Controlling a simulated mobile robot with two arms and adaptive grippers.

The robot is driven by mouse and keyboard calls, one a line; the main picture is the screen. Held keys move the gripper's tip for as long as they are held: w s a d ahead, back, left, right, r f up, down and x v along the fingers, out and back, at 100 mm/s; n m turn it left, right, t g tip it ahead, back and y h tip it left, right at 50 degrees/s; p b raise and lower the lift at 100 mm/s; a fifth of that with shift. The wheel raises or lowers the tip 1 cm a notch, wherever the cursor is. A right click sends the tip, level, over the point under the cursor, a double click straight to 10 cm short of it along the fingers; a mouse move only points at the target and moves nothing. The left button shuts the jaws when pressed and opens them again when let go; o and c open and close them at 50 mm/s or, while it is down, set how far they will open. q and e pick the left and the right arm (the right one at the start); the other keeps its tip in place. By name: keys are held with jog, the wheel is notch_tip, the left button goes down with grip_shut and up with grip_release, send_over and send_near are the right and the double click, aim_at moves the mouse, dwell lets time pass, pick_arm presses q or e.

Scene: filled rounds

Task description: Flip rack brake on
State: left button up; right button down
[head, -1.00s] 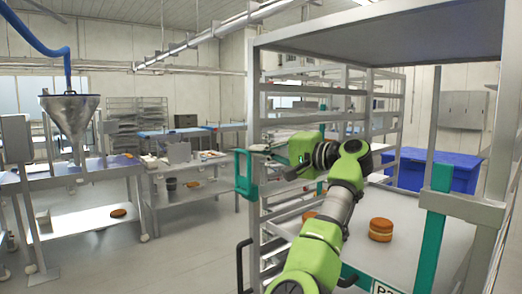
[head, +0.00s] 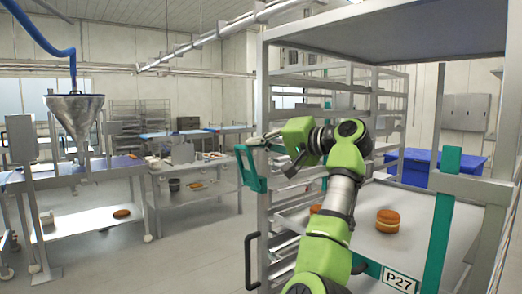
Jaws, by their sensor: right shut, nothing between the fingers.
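The tall metal rack (head: 262,95) fills the right half of the head view, with a plate marked P27 (head: 399,279) on its front. A teal loop-shaped handle (head: 250,170) sticks out from its left front post and leans at a slant. A black bar handle (head: 249,262) is lower on the same post. No part is marked as the brake. My left gripper is out of view.
Round filled cakes (head: 388,221) sit on the rack's shelf, one partly behind my right arm. A teal upright (head: 441,235) stands at the rack's right. A blue bin (head: 412,168) is behind. Steel tables and a funnel (head: 75,115) stand left, with clear floor between.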

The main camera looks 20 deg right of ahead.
aim_at(247, 149)
jog(key=a+n+b, duration=0.1)
jog(key=s+a+f+n+b, duration=0.1)
jog(key=a, duration=0.1)
jog(key=shift+f+n+h, duration=0.1)
jog(key=shift+n+h, duration=0.2)
jog(key=shift+h, duration=0.1)
jog(key=s+a+f+n+h+b, duration=0.2)
jog(key=a+f+n+h+b, duration=0.1)
jog(key=a+f+n+b, duration=0.3)
jog(key=shift+s+a+f+n, duration=0.3)
jog(key=shift+f+n, duration=0.1)
jog(key=shift+n, duration=0.5)
jog(key=shift+f, duration=0.2)
jog(key=shift+r, duration=0.1)
